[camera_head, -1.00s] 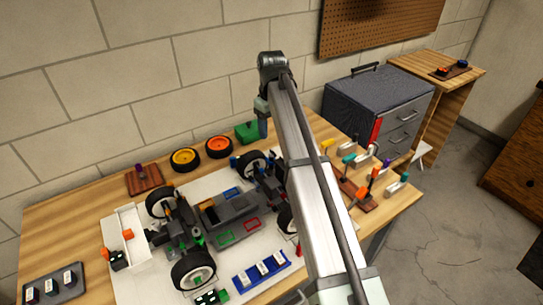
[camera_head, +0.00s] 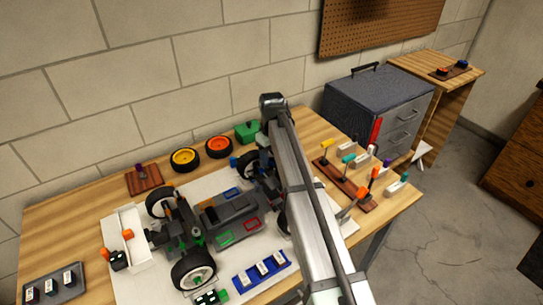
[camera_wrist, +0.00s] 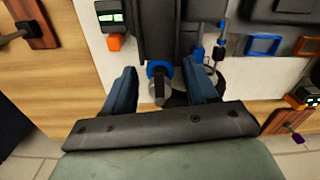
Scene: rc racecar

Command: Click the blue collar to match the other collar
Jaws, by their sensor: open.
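In the wrist view, my gripper (camera_wrist: 160,67) is open, its two dark blue fingers apart on either side of a blue collar (camera_wrist: 153,70). This collar sits around a grey cylindrical end at the car's edge. A gap shows between it and each finger. I cannot tell which of these two is the task's collar. In the head view, the RC car (camera_head: 215,212) lies on the white mat, and my arm hides its right end and most of my gripper.
A rack of colored-handled tools (camera_head: 345,185) is right of my arm. A blue tray (camera_head: 262,270) lies in front.

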